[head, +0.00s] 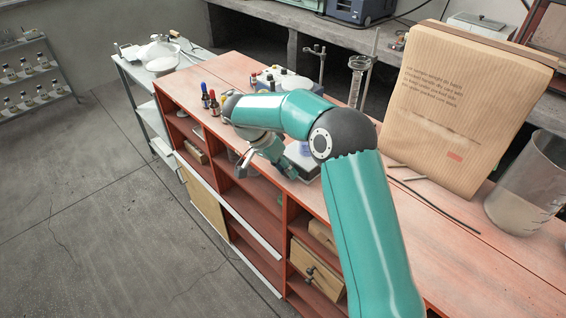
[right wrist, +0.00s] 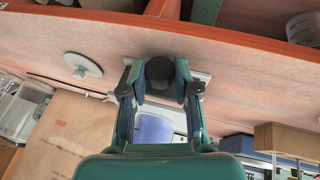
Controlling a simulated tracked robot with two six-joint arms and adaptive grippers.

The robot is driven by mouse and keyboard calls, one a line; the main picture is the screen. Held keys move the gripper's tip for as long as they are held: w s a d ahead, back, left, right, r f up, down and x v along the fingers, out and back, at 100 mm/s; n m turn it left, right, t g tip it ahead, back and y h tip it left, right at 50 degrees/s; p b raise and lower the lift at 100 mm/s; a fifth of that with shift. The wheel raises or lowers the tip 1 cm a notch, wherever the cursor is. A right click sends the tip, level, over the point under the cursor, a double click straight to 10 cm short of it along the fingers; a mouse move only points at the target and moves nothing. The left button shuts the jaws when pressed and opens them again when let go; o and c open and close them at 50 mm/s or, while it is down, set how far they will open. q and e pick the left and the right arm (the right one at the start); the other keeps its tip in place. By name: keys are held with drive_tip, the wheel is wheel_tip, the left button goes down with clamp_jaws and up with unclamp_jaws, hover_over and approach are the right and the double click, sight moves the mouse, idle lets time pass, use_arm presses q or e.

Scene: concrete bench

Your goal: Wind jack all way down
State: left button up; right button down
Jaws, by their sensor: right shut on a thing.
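The jack shows in the head view as a grey-white plate (head: 308,166) on the red bench top, partly hidden behind my right arm. In the right wrist view, a pale edge of the jack (right wrist: 202,80) shows beside the fingers. My right gripper (right wrist: 160,80) is shut on the jack's round black knob (right wrist: 160,70), with one finger on each side. In the head view the right gripper (head: 289,171) is at the jack's near side. How high the jack stands is hard to tell. My left gripper is not in view.
A bluish vessel (right wrist: 153,128) shows by the jack in the right wrist view. A large brown paper sack (head: 445,115) and a beaker (head: 530,185) stand to the right. Small bottles (head: 209,100) stand to the left. Open shelves (head: 250,200) lie below the bench edge.

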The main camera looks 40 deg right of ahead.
drive_tip(key=c, duration=0.8)
unclamp_jaws()
drive_tip(key=shift+c, duration=0.2)
drive_tip(key=shift+r, duration=0.1)
drive_tip(key=v, duration=1.1)
drive_tip(key=shift+w+a+r, duration=0.15)
drive_tip(key=shift+a+r, duration=0.1)
drive_tip(key=shift+r, duration=0.05)
